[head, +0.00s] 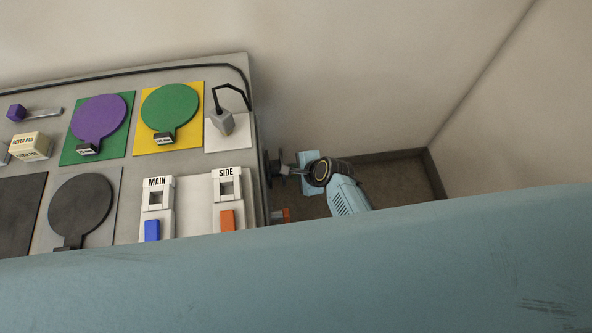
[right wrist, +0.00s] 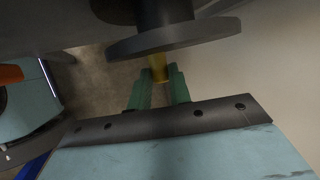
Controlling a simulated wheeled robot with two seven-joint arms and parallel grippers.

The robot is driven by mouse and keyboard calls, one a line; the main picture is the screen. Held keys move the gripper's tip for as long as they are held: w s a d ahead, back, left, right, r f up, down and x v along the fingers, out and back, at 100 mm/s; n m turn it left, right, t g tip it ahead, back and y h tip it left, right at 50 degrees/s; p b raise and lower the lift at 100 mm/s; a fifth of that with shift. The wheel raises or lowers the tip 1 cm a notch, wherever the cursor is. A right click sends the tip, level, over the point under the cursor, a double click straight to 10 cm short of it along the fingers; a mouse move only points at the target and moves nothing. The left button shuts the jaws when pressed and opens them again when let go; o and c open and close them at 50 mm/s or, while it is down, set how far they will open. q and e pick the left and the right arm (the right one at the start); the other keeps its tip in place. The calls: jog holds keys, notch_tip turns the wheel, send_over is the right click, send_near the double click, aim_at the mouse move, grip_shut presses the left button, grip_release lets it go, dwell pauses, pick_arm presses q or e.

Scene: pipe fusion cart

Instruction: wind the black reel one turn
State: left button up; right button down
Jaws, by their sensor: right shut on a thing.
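The black reel (head: 275,167) is mounted on the right side of the cart, small and partly covered by my right gripper (head: 290,169) in the head view. In the right wrist view the reel's black flange (right wrist: 175,38) fills the top, with a yellow handle (right wrist: 158,66) sticking out from it. The green fingers of my right gripper (right wrist: 159,78) are on either side of this handle and shut on it. The reel's far side is hidden. My left gripper is in neither view.
The grey cart top (head: 190,185) carries a purple disc (head: 99,117), a green disc (head: 169,106), a dark disc (head: 80,206), and MAIN (head: 157,195) and SIDE (head: 229,187) switches. An orange part (head: 281,215) sits just below the reel. Walls stand behind and right.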

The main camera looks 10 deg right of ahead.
jog(key=shift+w+f+t+b, duration=0.15)
jog(key=shift+t+b, duration=0.4)
jog(key=shift+t, duration=0.35)
jog(key=c, duration=1.3)
grip_release()
jog(key=p+v, duration=0.4)
jog(key=v, duration=0.9)
jog(key=shift+d+p, duration=0.15)
jog(key=shift+p, duration=0.2)
